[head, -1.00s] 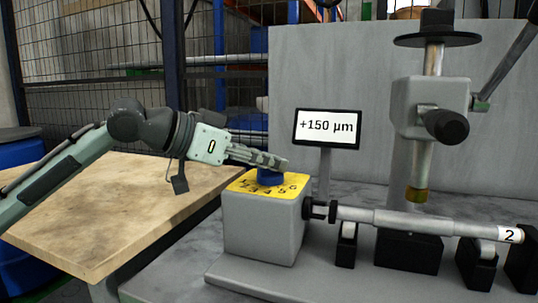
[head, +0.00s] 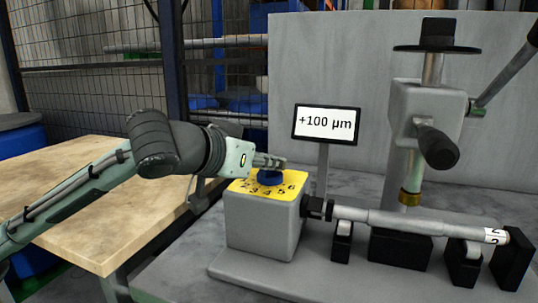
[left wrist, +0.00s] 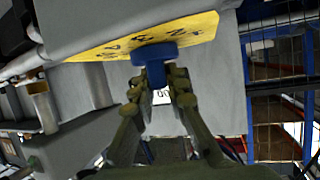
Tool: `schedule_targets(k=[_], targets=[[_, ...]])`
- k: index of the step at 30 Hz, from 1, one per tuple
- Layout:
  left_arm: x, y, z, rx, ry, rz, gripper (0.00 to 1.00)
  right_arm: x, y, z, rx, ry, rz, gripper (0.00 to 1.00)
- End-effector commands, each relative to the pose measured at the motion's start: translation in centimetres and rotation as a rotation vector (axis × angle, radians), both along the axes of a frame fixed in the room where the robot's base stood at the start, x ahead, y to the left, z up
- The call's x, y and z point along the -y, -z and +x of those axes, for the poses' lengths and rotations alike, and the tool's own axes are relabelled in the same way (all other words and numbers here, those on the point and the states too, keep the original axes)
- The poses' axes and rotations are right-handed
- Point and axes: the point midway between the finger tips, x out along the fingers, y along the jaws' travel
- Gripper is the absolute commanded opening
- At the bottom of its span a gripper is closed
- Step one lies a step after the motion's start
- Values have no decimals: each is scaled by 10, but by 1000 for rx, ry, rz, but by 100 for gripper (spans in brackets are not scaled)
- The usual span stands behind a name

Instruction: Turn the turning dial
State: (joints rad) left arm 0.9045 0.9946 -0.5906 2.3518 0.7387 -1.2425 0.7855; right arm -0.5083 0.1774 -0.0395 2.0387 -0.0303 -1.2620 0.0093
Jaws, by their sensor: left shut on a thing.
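The blue turning dial (head: 270,178) sits on a yellow numbered plate (head: 291,186) on top of a grey box (head: 262,228). My left gripper (head: 270,162) comes in from the left and is shut on the dial's raised grip. In the left wrist view, the dial (left wrist: 154,54) has its blue bar between the two fingers of my left gripper (left wrist: 158,82). The display (head: 326,124) behind the box reads +100 µm. My right gripper is not in view.
A shaft (head: 410,221) marked 2 runs right from the box over black supports. A spindle head with a black handle (head: 438,147) stands behind it. A wooden table (head: 60,205) is at left, below my left arm.

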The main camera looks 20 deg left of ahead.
Motion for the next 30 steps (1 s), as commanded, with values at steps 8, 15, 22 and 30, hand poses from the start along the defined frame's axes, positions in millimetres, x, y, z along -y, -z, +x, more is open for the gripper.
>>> schedule_targets(k=[8, 15, 22, 30], targets=[[0, 2, -1, -5, -13, 1, 0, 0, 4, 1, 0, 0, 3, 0], [0, 2, -1, -5, -13, 1, 18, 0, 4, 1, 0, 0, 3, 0], [0, 1, 0, -3, -13, 1, 34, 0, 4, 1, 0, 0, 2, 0], [0, -6, 0, 1, -13, 0, 34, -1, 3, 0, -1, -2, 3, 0]])
